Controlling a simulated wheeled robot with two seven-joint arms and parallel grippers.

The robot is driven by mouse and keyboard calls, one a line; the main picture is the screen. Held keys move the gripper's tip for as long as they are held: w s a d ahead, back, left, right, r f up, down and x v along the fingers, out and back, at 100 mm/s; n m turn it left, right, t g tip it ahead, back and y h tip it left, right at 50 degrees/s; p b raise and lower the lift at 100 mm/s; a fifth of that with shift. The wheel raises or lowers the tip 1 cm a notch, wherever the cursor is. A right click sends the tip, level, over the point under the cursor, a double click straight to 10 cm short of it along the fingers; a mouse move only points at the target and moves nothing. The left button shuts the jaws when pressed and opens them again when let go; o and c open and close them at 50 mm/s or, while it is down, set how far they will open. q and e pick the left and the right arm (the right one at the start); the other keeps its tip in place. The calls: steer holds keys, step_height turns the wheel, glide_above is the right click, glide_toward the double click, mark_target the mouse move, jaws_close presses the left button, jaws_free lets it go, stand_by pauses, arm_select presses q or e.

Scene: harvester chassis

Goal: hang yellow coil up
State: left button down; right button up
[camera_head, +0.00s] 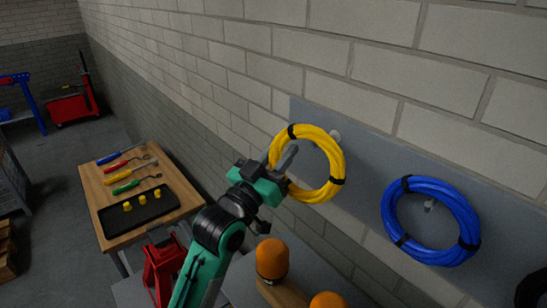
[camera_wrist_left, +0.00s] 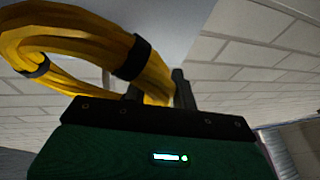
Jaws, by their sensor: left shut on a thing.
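The yellow coil (camera_head: 338,160) is a ring of cable with black ties, held up in front of the grey panel on the wall. My left gripper (camera_head: 283,163) is shut on the coil's left side. In the left wrist view the coil (camera_wrist_left: 75,32) rises from between the fingers (camera_wrist_left: 158,90) and spreads to the upper left. A pale round peg end (camera_head: 335,135) shows at the coil's upper right edge. I cannot tell whether the coil is around this peg or in front of it. My right gripper is not in view.
A blue coil (camera_head: 388,209) hangs on a peg (camera_head: 430,204) to the right, and a dark item (camera_head: 532,290) is at the lower right edge. Orange-topped objects (camera_head: 272,258) stand below. A wooden table (camera_head: 185,190) with tools and a black tray is at left.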

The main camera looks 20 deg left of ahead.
arm_select(q)
steer(key=w, duration=0.1)
steer(key=w+d, duration=0.1)
steer(key=w+d+f, duration=0.1)
steer(key=w, duration=0.1)
steer(key=shift+d+f+b, duration=0.1)
steer(key=shift+d+b, duration=0.15)
steer(key=shift+b, duration=0.1)
steer(key=shift+w+f, duration=0.1)
steer(key=shift+f, duration=0.05)
stand_by(0.6)
steer(key=c, duration=1.1)
jaws_free()
steer(key=shift+o, duration=0.2)
steer(key=shift+f, duration=0.15)
